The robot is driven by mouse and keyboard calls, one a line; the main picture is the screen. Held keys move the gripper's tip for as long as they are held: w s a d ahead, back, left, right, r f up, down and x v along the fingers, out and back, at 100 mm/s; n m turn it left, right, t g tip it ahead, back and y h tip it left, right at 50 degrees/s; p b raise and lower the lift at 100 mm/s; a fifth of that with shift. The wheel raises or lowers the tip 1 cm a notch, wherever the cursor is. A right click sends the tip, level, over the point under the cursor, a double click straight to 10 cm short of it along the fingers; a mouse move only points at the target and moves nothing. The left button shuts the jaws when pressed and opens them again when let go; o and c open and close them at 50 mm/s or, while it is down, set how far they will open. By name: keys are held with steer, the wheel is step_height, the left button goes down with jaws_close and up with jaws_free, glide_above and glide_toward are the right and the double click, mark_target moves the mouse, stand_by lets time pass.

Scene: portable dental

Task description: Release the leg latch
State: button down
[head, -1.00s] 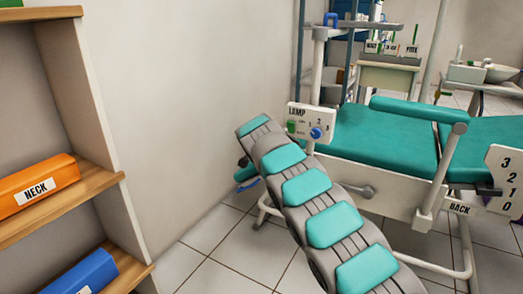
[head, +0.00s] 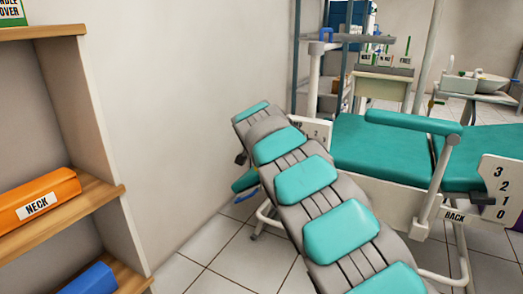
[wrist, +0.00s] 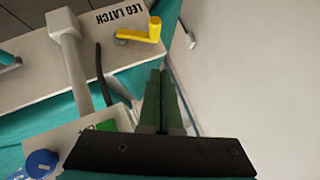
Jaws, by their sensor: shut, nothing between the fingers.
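The leg latch is a yellow L-shaped handle (wrist: 152,30) on a pale panel (wrist: 60,75) marked LEG LATCH, at the top of the wrist view. The lettering appears upside down there. My gripper (wrist: 160,74) has green fingers, which are together and empty. In the wrist view the fingertips point toward the latch, with a visible gap below it. In the head view my segmented arm reaches toward the foot end of the chair (head: 375,145); the latch and my fingers cannot be made out there.
The lamp panel (head: 318,128) is partly hidden behind my arm; its blue knob (wrist: 40,163) and green button (wrist: 106,125) show in the wrist view. A wall (head: 190,100) and a shelf with an orange NECK box (head: 38,198) stand on the left. An armrest (head: 412,121) is at the right.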

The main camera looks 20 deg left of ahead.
steer(key=shift+v, duration=1.55)
steer(key=shift+a, duration=0.1)
